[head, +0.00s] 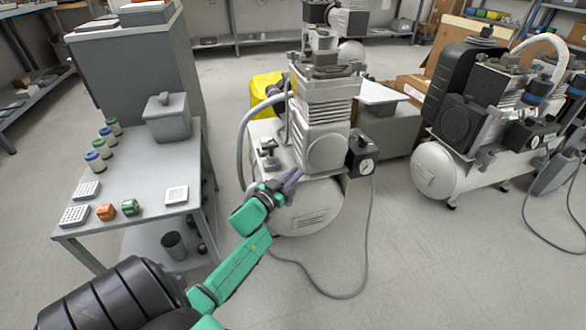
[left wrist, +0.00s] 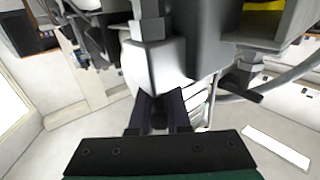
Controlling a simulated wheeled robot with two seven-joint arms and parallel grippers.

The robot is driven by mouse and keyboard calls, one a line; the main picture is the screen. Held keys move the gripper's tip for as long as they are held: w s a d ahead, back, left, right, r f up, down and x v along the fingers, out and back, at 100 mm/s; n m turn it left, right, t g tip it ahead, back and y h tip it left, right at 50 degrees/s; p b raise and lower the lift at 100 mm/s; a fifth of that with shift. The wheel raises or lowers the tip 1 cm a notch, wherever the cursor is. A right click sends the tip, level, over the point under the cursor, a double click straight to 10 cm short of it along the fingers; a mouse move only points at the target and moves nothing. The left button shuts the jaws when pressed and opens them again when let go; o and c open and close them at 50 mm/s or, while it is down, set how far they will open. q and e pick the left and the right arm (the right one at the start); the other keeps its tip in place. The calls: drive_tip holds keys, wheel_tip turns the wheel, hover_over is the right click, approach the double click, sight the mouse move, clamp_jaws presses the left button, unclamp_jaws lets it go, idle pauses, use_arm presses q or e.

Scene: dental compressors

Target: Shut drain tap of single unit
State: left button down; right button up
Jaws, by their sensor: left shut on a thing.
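The single unit (head: 310,205) is a compressor with a white tank and a grey ribbed pump, standing on the floor in the middle of the head view. My left gripper (head: 292,178) is at the front left of it, close against the tank below the pump. In the left wrist view the two dark fingers (left wrist: 160,112) are close together with a small dark part between them. This part seems to be the drain tap, but the fingers hide most of it. The white, rounded compressor body (left wrist: 155,65) is right beyond the fingertips. My right gripper is not in view.
A grey table (head: 150,170) with jars, small blocks and a grey box stands to the left. A second, larger compressor (head: 480,130) stands to the right. A cable (head: 345,296) loops over the floor in front of the single unit. Floor between the compressors is clear.

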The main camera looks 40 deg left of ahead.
use_arm(q)
drive_tip(key=m+h, duration=0.2)
drive_tip(key=h, duration=0.1)
drive_tip(key=shift+d+r, duration=0.15)
drive_tip(key=m+g+h+b, duration=0.1)
drive_tip(key=m+h, duration=0.1)
drive_tip(key=d+m+g+h+b, duration=0.1)
drive_tip(key=h, duration=0.2)
drive_tip(key=m+g+h+b, duration=0.1)
drive_tip(key=m+h+b, duration=0.1)
drive_tip(key=h, duration=0.1)
drive_tip(key=shift+s+d+m, duration=0.25)
drive_tip(key=shift+m, duration=0.05)
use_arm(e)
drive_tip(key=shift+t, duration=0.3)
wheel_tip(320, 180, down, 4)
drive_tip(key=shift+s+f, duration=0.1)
use_arm(q)
drive_tip(key=c, duration=0.9)
unclamp_jaws()
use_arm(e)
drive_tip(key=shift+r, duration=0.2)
